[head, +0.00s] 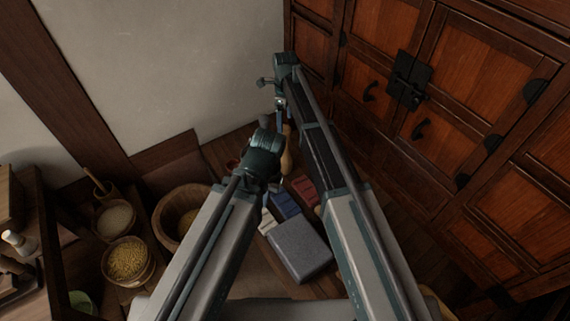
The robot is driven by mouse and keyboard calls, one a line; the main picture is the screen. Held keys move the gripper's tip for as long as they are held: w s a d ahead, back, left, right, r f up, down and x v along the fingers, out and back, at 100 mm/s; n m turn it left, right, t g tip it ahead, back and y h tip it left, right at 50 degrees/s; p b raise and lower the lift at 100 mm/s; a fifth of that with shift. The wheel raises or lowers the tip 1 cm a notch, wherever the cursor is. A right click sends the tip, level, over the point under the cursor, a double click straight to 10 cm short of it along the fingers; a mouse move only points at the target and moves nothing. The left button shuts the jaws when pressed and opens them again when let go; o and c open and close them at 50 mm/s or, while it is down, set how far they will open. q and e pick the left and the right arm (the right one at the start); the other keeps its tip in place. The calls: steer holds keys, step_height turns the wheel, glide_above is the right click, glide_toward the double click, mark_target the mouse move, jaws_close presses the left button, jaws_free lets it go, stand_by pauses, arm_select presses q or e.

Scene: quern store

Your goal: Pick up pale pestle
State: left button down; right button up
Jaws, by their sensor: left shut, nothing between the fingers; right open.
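A pale tan, elongated thing (287,160) shows in the gap between my two arms, on the wooden floor; it may be the pale pestle, but the arms hide part of it. My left gripper (265,121) is shut and empty, and appears just left of and above this thing in the picture. My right gripper (271,92) is open and empty, higher in the picture near the wall. Neither gripper visibly touches the tan thing.
Wooden cabinets (450,100) close off the right side. At left stand a wooden bowl (163,222), a tub of yellow grain (128,262), a bowl of pale meal (114,217) and a white-headed object (14,239). A grey-blue box (300,250) lies between my arms.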

mark_target(285, 134)
arm_select(q)
steer(key=shift+f+b, duration=0.6)
steer(key=shift+f, duration=0.55)
arm_select(e)
steer(key=shift+f, duration=1.15)
step_height(285, 134, down, 5)
steer(key=b, duration=0.5)
steer(key=shift+f, duration=0.2)
arm_select(q)
step_height(285, 134, down, 5)
steer(key=shift+f, duration=0.1)
arm_select(e)
steer(key=shift+r, duration=0.1)
jaws_close()
